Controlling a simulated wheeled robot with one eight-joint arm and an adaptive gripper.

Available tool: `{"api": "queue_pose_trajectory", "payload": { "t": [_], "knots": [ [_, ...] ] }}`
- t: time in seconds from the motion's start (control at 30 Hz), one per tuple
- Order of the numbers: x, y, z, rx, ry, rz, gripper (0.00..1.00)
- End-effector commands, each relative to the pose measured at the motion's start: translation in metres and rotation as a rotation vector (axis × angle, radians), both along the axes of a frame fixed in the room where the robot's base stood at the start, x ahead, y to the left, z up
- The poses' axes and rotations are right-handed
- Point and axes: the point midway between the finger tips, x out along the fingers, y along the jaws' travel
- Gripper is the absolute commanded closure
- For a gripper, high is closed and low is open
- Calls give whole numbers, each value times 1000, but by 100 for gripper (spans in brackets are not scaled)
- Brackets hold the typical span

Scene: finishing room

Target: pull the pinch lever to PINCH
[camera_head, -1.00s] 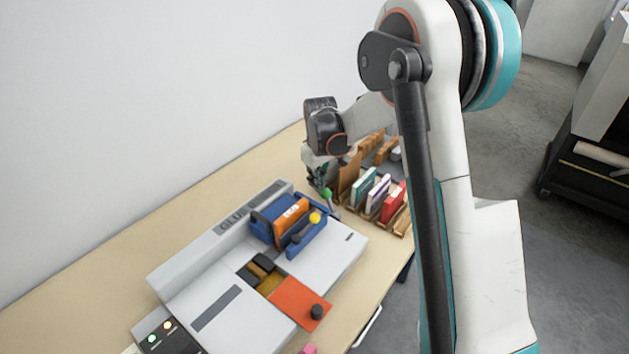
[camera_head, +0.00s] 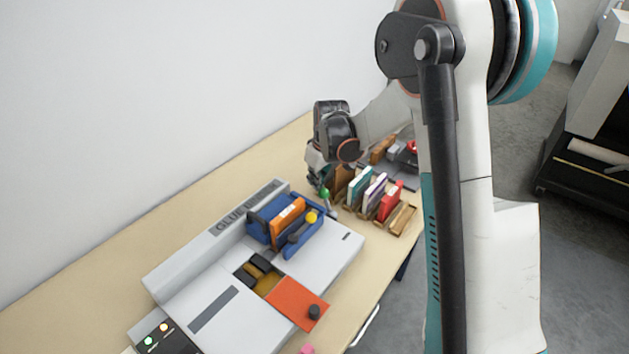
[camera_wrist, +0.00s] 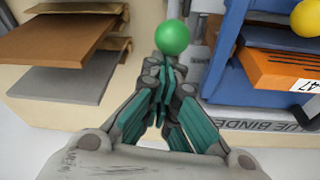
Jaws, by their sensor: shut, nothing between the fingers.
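The glue binder (camera_head: 325,258) is a pale grey machine on the table. A green ball knob (camera_head: 324,193) stands at its far right end, on a short stem; no PINCH marking is readable. My gripper (camera_head: 318,181) is right by this knob, partly hidden by my wrist. In the wrist view, my gripper (camera_wrist: 165,80) is shut and empty, with its tips just short of the green knob (camera_wrist: 172,37). I cannot tell whether they touch. A yellow knob (camera_head: 311,217) sits on the blue clamp (camera_head: 307,239), which holds an orange book (camera_head: 288,221). Which knob is the pinch lever is not labelled.
Wooden racks with upright books (camera_head: 373,190) stand close to the right of my gripper. Brown boards (camera_wrist: 65,42) lie left of it in the wrist view. An orange plate (camera_head: 290,300) with a black knob is at the machine's front. A wall runs behind the table.

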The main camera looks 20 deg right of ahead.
Motion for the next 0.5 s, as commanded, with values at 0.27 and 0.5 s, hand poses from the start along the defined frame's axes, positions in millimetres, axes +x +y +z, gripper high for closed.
{"api": "queue_pose_trajectory", "payload": {
  "t": [0.27,0.5],
  "knots": [
    [-16,-12,7,93,-128,-5,100],
    [-37,-28,12,222,-306,-7,100]
  ]
}}
